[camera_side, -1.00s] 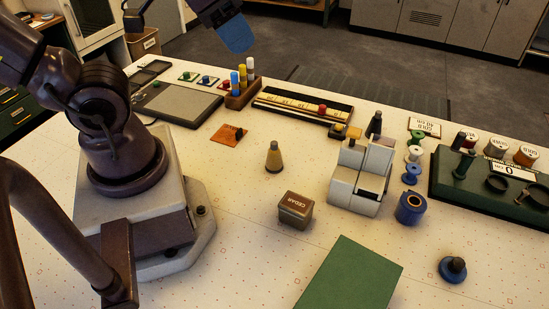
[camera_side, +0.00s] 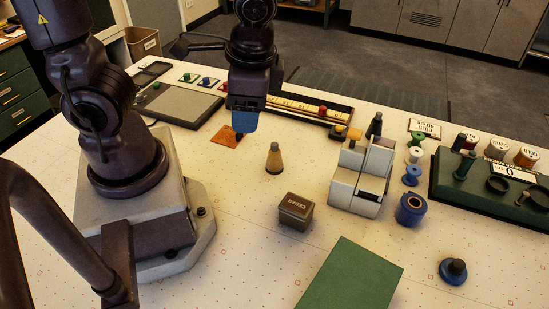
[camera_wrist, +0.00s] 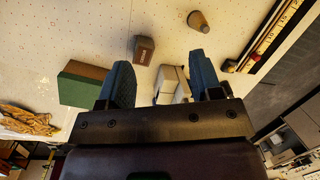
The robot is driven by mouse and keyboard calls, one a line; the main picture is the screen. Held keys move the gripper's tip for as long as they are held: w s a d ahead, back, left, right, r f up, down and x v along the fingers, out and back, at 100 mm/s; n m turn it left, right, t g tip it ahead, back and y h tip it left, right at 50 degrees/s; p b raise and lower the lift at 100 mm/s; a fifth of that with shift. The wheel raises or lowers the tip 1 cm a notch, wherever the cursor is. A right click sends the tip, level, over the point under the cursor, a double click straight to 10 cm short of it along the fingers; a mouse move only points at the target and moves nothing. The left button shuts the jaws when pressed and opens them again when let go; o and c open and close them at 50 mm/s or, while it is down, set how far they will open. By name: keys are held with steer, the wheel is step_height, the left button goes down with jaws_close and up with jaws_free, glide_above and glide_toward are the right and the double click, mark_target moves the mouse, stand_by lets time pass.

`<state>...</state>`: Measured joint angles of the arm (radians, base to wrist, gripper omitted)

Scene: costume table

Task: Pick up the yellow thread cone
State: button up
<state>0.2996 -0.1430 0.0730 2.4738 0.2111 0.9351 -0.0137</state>
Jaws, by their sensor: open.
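The yellow thread cone (camera_side: 274,159) stands upright on the table near the middle of the side view, with a dark tip and a darker base. It also shows in the wrist view (camera_wrist: 199,21) near the top edge, right of centre. My gripper (camera_side: 243,122) hangs above the table to the left of and behind the cone, over the orange patch, apart from the cone. In the wrist view its two blue fingers (camera_wrist: 160,80) are spread wide with nothing between them.
A box marked CEDAR (camera_side: 296,210) stands close in front of the cone. A grey-white machine (camera_side: 359,178) stands to its right. A green box (camera_side: 350,278) lies nearer the front. An orange patch (camera_side: 226,135) with a dark item lies left of the cone. Table around the cone is clear.

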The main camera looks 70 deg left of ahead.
steer(key=s+a+f+m+g+y, duration=0.1)
steer(key=a+f+m+g+y, duration=0.25)
steer(key=f+y, duration=0.2)
steer(key=m+t+y, duration=0.8)
steer(key=m+t, duration=0.5)
steer(key=m, duration=0.3)
glide_above(274, 148)
steer(key=f, duration=0.6)
steer(key=shift+d+f, duration=0.2)
steer(key=shift+f, duration=1.6)
step_height(274, 148, down, 3)
steer(key=shift+w+a+f, duration=0.15)
steer(key=shift+w+a, duration=0.05)
steer(key=shift+a, duration=0.3)
steer(key=shift+w+a+f, duration=0.15)
steer(key=shift+w+a, duration=0.05)
steer(key=shift+a, duration=0.25)
steer(key=shift+w+a, duration=0.25)
steer(key=shift+a, duration=0.15)
steer(key=c, duration=1)
